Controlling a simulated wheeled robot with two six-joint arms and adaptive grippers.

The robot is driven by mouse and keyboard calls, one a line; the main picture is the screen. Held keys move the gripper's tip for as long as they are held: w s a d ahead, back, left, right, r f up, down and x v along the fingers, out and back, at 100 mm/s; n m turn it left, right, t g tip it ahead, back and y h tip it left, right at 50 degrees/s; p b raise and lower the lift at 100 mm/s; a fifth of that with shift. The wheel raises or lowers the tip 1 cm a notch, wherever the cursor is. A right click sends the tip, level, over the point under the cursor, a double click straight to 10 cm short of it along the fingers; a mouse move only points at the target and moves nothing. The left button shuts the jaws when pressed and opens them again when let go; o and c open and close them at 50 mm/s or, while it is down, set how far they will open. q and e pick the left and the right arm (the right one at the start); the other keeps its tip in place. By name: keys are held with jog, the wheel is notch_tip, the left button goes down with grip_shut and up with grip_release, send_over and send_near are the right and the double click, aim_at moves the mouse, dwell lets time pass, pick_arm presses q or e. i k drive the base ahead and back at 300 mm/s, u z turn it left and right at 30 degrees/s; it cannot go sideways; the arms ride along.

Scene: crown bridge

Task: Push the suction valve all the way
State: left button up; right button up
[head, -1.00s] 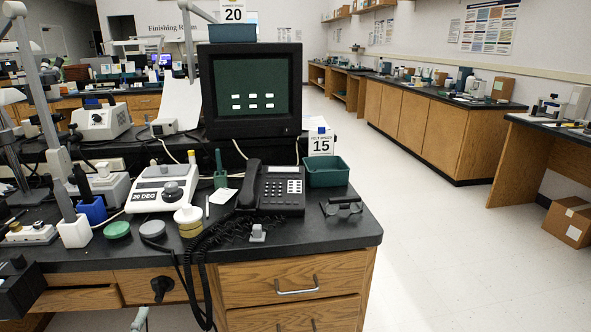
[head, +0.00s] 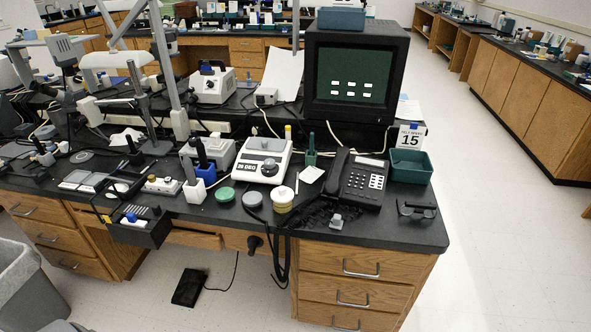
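A small black knob-like fitting (head: 254,243) is on the wooden front under the bench edge, left of the drawer stack. It may be the suction valve, but it is too small to tell how far in it is pushed. A black coiled cord (head: 283,250) hangs close to its right side. Neither of my grippers can be made out in the head view, and nothing is seen touching the fitting.
The black bench top (head: 400,235) holds a monitor (head: 355,100), a telephone (head: 362,180), a white scale-like unit (head: 262,160) and small jars. A black tray (head: 140,228) juts out at the front edge. A black foot pedal (head: 190,287) lies on the floor. A bin (head: 30,290) stands at left.

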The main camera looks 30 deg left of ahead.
aim_at(252, 247)
jog(key=u, duration=2.15)
